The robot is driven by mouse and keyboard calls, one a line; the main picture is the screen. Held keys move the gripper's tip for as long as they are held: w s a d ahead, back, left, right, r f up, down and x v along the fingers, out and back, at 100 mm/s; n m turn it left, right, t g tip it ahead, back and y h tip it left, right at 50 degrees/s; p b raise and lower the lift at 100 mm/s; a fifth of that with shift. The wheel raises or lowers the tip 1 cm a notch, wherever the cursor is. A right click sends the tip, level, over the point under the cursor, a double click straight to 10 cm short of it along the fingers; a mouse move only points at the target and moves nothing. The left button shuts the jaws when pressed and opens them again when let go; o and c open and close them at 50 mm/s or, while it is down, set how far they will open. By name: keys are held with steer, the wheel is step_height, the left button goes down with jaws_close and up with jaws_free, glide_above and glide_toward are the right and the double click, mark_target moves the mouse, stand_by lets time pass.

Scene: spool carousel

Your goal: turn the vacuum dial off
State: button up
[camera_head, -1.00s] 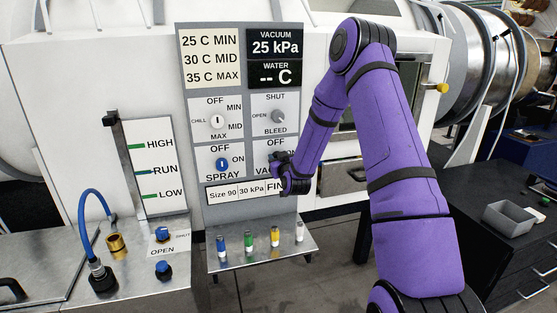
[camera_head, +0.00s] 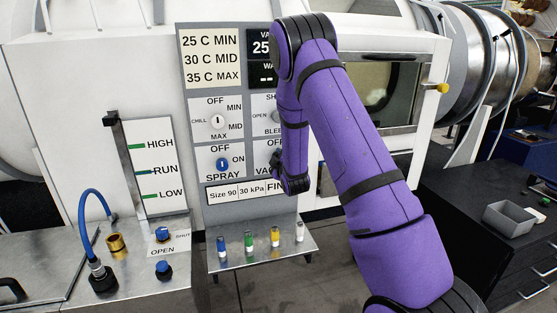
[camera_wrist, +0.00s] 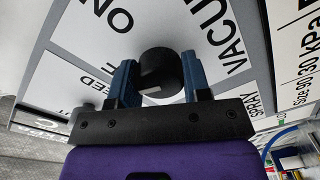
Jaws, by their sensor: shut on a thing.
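The black vacuum dial (camera_wrist: 160,66) sits between the two blue fingers of my gripper (camera_wrist: 157,82) in the wrist view. The fingers are shut on its sides. A small pale mark shows on the dial near the palm. The ON label (camera_wrist: 120,20) is at the upper left of the dial and the VACUUM label (camera_wrist: 222,28) is at its right. In the head view my gripper (camera_head: 276,158) is at the vacuum panel, and my arm hides the dial and part of its labels.
The spray dial (camera_head: 222,164) is just left of the vacuum panel, and the chill dial (camera_head: 217,121) is above it. A metal shelf (camera_head: 262,262) with several coloured vials stands below. My arm partly covers the vacuum display (camera_head: 261,47).

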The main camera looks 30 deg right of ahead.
steer(key=shift+n, duration=1.9)
steer(key=o, duration=0.9)
steer(key=shift+o, duration=0.2)
steer(key=v, duration=1)
steer(key=shift+s+a, duration=0.2)
steer(key=shift+s, duration=0.2)
